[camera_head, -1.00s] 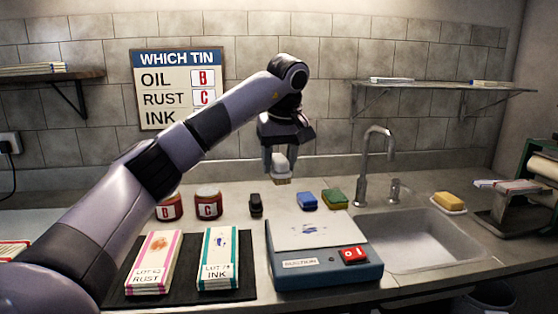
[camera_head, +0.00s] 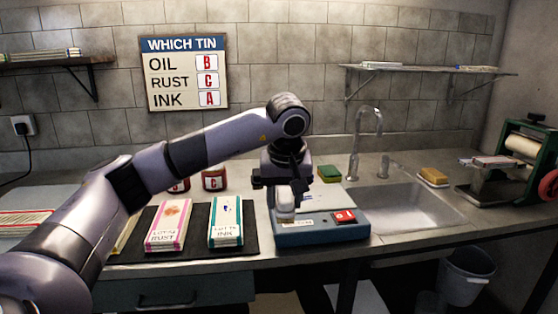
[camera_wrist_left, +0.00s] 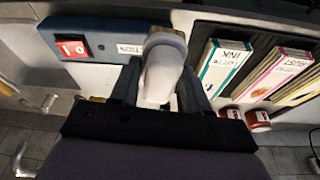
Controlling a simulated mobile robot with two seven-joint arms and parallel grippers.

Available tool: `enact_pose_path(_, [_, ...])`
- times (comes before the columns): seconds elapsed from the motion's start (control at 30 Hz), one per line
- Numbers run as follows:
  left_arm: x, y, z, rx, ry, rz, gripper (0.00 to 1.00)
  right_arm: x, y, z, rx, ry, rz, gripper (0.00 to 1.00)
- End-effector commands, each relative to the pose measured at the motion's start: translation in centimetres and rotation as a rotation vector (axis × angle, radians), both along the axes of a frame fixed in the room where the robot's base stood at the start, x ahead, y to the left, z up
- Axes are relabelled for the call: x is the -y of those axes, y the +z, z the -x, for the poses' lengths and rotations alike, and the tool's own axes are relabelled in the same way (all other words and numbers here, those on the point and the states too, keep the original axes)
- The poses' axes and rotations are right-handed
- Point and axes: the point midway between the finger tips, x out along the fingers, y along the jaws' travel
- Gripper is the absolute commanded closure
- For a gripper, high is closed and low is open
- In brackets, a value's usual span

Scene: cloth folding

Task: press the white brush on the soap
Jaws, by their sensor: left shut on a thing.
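My left gripper (camera_head: 284,190) is shut on the white brush (camera_head: 285,205). It holds the brush low over the front left part of the blue suction box, so part of the box is hidden. I cannot tell if the brush touches the box. In the left wrist view the pale brush (camera_wrist_left: 162,72) stands between the two dark fingers. The soap (camera_head: 433,174) is a yellow bar on a small pale dish behind the sink, far to the right of the gripper. My right gripper is not in view.
The blue suction box (camera_head: 318,236) has a red switch (camera_head: 344,216). Paper stacks lie on a dark mat (camera_head: 190,252) at left. A green-yellow sponge (camera_head: 329,173) and the tap (camera_head: 378,140) stand between gripper and soap. The sink basin (camera_head: 412,207) is open.

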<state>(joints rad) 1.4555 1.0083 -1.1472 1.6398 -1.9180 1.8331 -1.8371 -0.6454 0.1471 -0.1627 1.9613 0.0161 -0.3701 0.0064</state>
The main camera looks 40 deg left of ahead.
Motion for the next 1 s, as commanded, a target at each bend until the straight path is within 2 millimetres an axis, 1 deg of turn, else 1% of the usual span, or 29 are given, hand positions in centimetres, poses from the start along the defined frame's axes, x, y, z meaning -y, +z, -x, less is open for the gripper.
enact_pose_path(0.03, [1.1, -2.0, 0.9, -0.009, -0.050, -0.003, 0.78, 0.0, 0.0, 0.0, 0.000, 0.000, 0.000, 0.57])
enact_pose_path(0.07, [1.8, -3.0, 1.4, -0.009, -0.081, -0.001, 0.78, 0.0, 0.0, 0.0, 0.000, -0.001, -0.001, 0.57])
enact_pose_path(0.17, [4.6, -7.2, 3.2, -0.012, -0.200, 0.000, 0.78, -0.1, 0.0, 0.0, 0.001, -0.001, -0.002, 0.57])
enact_pose_path(0.2, [5.8, -9.1, 4.0, -0.014, -0.255, 0.003, 0.78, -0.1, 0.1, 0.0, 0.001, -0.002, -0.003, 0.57])
enact_pose_path(0.27, [7.7, -11.9, 5.2, -0.013, -0.337, 0.004, 0.78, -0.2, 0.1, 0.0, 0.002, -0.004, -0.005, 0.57])
enact_pose_path(0.3, [9.0, -13.7, 5.9, -0.013, -0.389, 0.005, 0.78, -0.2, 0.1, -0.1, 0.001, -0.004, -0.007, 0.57])
enact_pose_path(0.4, [11.5, -17.5, 7.5, -0.010, -0.500, 0.006, 0.78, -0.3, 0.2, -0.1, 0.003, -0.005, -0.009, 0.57])
enact_pose_path(0.5, [13.6, -20.5, 8.8, -0.007, -0.590, 0.007, 0.78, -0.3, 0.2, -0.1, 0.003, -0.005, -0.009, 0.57])
enact_pose_path(0.6, [15.4, -23.1, 9.8, -0.005, -0.667, 0.006, 0.78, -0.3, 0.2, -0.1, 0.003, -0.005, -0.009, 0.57])
enact_pose_path(0.8, [18.2, -27.5, 11.6, -0.004, -0.793, 0.003, 0.78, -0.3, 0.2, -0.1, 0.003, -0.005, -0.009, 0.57])
enact_pose_path(1.0, [18.2, -27.2, 11.4, 0.002, -0.788, 0.004, 0.78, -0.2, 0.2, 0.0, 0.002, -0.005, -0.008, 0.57])
